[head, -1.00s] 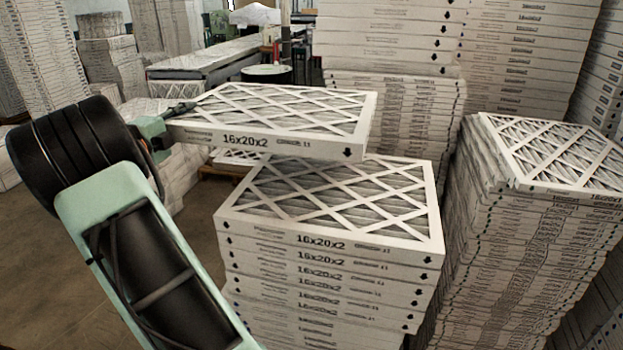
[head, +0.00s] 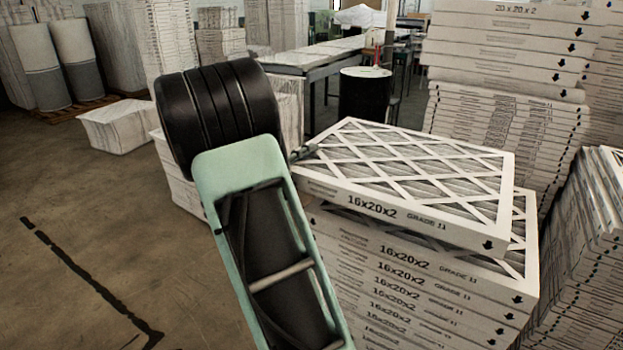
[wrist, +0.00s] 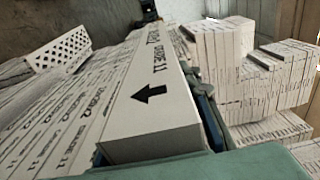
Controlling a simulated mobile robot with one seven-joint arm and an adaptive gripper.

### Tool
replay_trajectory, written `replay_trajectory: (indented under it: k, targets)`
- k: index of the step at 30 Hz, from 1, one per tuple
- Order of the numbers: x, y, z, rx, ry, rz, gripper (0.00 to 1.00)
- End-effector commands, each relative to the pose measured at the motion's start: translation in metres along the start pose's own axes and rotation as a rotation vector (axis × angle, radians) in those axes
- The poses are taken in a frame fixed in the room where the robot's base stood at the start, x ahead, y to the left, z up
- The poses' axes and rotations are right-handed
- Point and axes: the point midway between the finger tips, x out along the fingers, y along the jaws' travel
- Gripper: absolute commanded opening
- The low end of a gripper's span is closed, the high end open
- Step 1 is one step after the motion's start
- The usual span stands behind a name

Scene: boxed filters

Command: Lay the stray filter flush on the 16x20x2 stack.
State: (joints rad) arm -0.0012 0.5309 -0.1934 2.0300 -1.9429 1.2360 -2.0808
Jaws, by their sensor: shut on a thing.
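The stray filter (head: 405,175), a flat white-framed panel with a lattice face marked 16x20x2, is held at its left edge by my gripper (head: 303,152). The gripper is mostly hidden behind my arm in the head view. The filter lies over the 16x20x2 stack (head: 420,285), roughly level, covering most of its top. A strip of the stack's top shows along the right and front, so the edges are not aligned. Whether the filter touches the stack is unclear. In the wrist view the filter's arrow-marked edge (wrist: 160,95) is close, with stack edges (wrist: 50,130) at left.
Another filter stack (head: 600,240) stands close on the right, and tall stacks (head: 500,90) rise behind. A black drum (head: 366,95) and a long table (head: 330,52) are at the back. The floor at left (head: 70,220) is mostly open.

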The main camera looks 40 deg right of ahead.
Motion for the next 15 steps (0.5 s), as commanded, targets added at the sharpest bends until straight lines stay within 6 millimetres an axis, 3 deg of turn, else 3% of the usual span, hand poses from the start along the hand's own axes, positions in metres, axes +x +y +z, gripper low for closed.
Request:
replay_trajectory:
  k: [7,15]
  targets:
    - [-0.008,0.018,-0.014,-0.004,0.002,-0.002,0.0]
    - [-0.008,0.047,-0.012,-0.001,0.001,-0.003,0.0]
